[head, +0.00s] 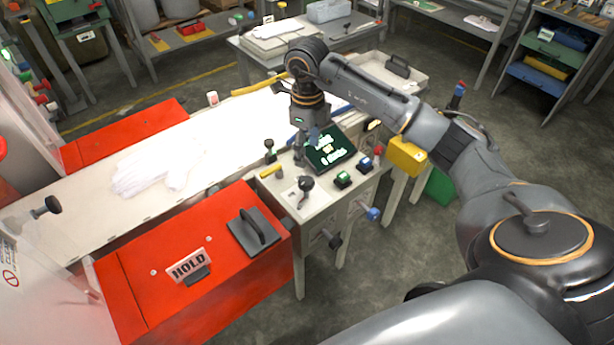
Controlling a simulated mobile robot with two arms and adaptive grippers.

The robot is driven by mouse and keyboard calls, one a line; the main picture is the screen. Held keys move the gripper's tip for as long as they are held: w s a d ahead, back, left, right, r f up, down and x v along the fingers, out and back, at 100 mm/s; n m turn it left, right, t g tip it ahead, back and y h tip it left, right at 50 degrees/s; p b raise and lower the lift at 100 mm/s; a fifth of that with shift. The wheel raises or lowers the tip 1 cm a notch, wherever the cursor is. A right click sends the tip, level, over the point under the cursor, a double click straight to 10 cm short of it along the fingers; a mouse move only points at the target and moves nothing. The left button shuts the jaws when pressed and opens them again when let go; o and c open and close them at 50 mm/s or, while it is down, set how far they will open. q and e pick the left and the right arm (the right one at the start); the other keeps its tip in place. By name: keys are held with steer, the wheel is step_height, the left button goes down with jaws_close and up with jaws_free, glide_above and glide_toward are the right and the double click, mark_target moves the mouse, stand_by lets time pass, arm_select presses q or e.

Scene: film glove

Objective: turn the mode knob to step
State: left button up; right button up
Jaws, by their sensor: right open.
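A pale control console (300,207) stands at the middle of the head view. A black knob (306,183) sits on its top near the front, on a light plate; its mode markings are too small to read, and I cannot tell its setting. My right gripper (304,152) points down over the back of the console, beside the screen, apart from the black knob. It is open; its fingertips are small and partly blend with the dark parts behind. My left gripper is out of view.
Green and blue switches (343,180) sit right of the knob; a yellow handle (271,171) and a small dark lever (270,148) sit left. A red box with a HOLD sign (165,290) adjoins the front left. White gloves (160,170) lie on the pale bed.

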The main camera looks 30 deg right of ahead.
mark_target(307, 181)
step_height(307, 181, down, 11)
steer(key=shift+p, duration=0.75)
steer(key=c, duration=1.2)
